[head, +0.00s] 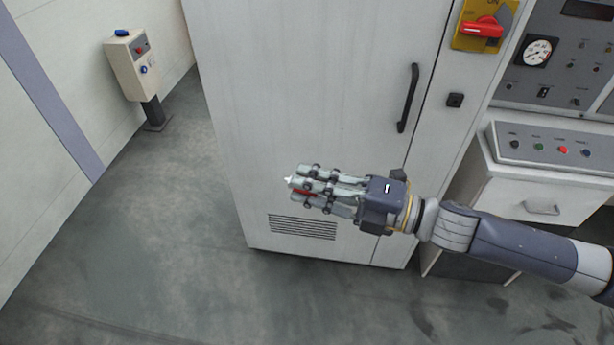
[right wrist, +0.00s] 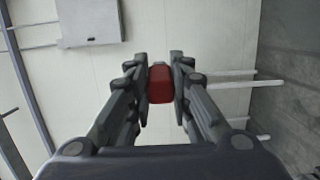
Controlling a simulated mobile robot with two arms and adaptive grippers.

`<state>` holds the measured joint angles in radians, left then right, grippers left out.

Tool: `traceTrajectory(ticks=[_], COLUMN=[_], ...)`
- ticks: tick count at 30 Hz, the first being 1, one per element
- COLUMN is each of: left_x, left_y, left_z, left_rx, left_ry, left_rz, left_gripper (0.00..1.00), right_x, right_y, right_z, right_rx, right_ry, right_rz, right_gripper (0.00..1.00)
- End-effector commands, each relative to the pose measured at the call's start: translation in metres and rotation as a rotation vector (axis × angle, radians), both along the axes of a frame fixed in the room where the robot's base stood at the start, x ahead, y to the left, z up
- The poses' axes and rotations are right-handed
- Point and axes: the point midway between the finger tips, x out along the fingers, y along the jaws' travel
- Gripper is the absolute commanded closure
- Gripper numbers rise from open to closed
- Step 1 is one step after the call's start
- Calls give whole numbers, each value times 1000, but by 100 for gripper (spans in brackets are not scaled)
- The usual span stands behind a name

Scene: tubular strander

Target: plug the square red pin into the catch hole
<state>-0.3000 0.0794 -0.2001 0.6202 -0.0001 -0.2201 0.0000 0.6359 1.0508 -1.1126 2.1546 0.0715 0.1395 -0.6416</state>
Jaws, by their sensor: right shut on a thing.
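My right gripper (head: 308,184) reaches in from the right in the head view, in front of the lower part of a tall pale cabinet. Its fingers are shut on the square red pin (head: 301,192), which is mostly hidden by them there. In the right wrist view the red pin (right wrist: 160,85) shows as a red block between the two fingertips of the right gripper (right wrist: 162,88). A small dark square fitting (head: 455,100) sits on the cabinet front below the red switch. I cannot tell whether it is the catch hole. My left gripper is not in view.
The tall cabinet (head: 310,90) has a black handle (head: 408,98) and a red rotary switch (head: 483,28) on a yellow plate. A button console (head: 548,147) stands to its right. A post-mounted control box (head: 132,66) stands at the left wall. The floor at left is clear.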

Motion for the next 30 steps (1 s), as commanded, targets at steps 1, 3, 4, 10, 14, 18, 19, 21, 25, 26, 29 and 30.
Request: traceTrajectory(ticks=[1, 3, 4, 10, 14, 18, 19, 21, 25, 26, 29, 30], left_x=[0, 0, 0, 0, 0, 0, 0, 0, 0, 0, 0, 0], left_y=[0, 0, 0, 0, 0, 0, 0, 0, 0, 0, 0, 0], left_z=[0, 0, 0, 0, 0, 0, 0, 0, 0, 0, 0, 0], left_rx=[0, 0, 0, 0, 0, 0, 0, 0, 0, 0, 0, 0], left_ry=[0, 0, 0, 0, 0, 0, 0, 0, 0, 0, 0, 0], left_rz=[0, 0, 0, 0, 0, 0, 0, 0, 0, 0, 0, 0], left_gripper=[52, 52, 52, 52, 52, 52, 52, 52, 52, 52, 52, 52], right_x=[2, 1, 1, -3, -5, -6, -7, -7, -8, -8, -8, -8], right_y=[-4, -4, -5, -9, -11, -12, -12, -13, -13, -13, -13, -13], right_z=[-1, -4, -6, -16, -20, -23, -24, -24, -24, -24, -24, -24], right_rx=[-5, -3, -3, -2, 1, 1, 0, 0, 0, -1, 0, 0], right_ry=[-4, -6, -5, -5, -3, -1, 0, 1, 1, 0, 0, 0], right_rz=[23, 74, 95, 238, 307, 352, 357, 365, 368, 368, 367, 367], right_gripper=[100, 100, 100, 100, 100, 100, 100, 100, 100, 100, 100, 100])
